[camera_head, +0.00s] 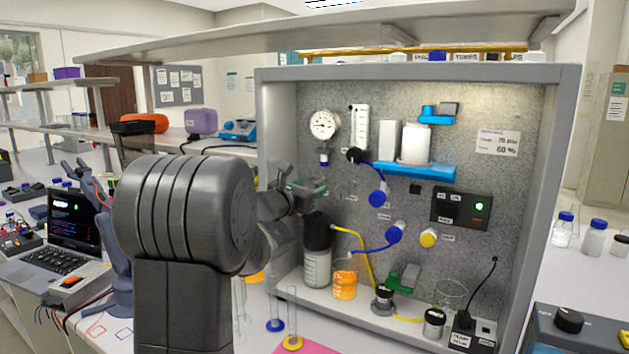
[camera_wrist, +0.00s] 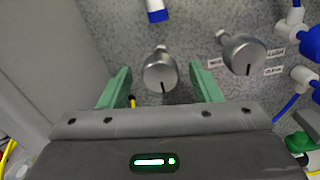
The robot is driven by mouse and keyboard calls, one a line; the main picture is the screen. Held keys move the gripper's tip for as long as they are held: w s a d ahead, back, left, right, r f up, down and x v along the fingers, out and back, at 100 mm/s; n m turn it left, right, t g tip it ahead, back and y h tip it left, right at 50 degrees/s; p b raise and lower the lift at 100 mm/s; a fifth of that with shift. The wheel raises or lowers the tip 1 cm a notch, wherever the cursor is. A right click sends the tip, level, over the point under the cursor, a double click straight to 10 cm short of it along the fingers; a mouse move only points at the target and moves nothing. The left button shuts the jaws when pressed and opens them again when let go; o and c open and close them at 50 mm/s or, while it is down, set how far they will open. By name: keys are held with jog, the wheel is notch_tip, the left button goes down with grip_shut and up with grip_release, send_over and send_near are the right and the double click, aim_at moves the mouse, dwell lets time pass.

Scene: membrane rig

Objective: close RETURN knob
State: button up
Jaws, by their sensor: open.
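Two round silver knobs stand out from the speckled panel in the wrist view. One knob (camera_wrist: 160,72) lies between the green fingertips of my gripper (camera_wrist: 161,82), with a dark mark near its lower edge. The other knob (camera_wrist: 240,54) is to the right, outside the fingers, with small labels beside it. I cannot read which one is RETURN. My gripper is open and empty, and the knob looks ahead of the fingers rather than clamped. In the head view my gripper (camera_head: 308,188) is at the panel's left part, and my arm hides some of that area.
Blue fittings with tubing (camera_head: 393,234) and a yellow fitting (camera_head: 429,238) sit right of the gripper. A dark-capped bottle (camera_head: 317,252) and an orange-filled beaker (camera_head: 345,284) stand below. The rig's grey side wall (camera_wrist: 50,60) is close on the left.

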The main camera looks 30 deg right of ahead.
aim_at(310, 187)
jog(key=shift+p+x, duration=0.35)
jog(key=shift+x, duration=1.55)
jog(key=shift+c, duration=0.2)
jog(key=shift+f, duration=0.1)
jog(key=c, duration=1)
